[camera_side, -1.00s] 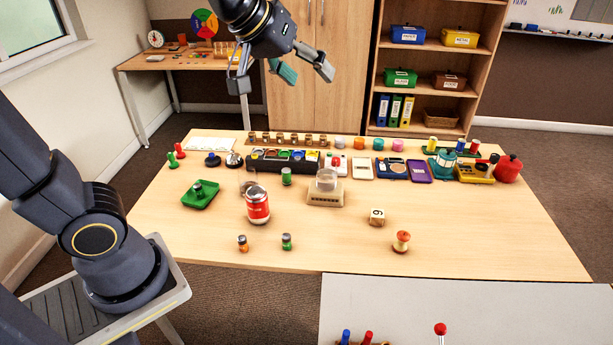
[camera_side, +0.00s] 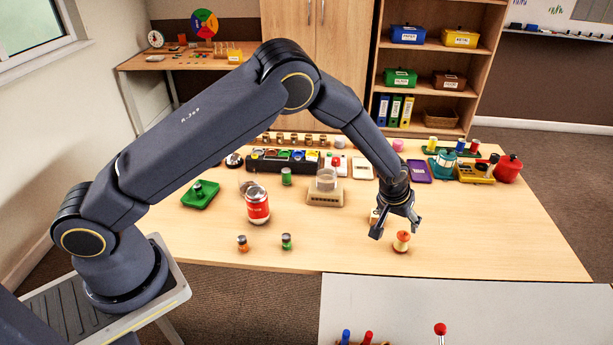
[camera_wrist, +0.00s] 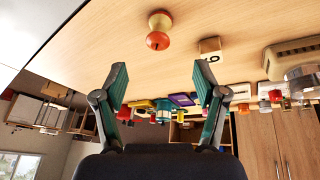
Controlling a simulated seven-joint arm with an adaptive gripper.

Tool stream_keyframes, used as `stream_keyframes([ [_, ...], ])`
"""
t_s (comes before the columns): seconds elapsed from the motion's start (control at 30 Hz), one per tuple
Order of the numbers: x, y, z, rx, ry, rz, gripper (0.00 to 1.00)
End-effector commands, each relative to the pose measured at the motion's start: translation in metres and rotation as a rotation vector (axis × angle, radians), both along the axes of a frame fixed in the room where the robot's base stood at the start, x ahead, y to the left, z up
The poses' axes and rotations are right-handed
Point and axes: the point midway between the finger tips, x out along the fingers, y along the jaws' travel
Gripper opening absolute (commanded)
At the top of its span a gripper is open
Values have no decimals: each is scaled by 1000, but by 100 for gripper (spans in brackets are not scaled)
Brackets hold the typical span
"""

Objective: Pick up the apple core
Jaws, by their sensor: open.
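The apple core (camera_side: 401,243), with red ends and a pale narrow waist, stands upright on the table near its front edge, right of centre. The wrist view, which looks upside down, shows the apple core (camera_wrist: 159,22) at the top, between the lines of the two fingers but beyond their tips. My gripper (camera_side: 397,228) is open and empty, just above and behind the apple core in the side view. Its teal-padded fingers (camera_wrist: 160,75) are spread wide in the wrist view. No touch with the core shows.
A numbered wooden cube (camera_wrist: 208,49) stands close to the core, partly hidden behind my gripper in the side view. Various items line the table's back. The table right of the core is clear.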

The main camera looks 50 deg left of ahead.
Motion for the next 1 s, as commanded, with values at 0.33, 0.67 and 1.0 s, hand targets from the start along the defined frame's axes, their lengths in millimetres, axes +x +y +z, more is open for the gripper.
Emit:
stream_keyframes([
  [0.33,28,0,-66,-1,1,1,71],
  [0.67,41,1,-99,-1,1,2,71],
  [1.0,51,1,-121,-1,-1,1,71],
])
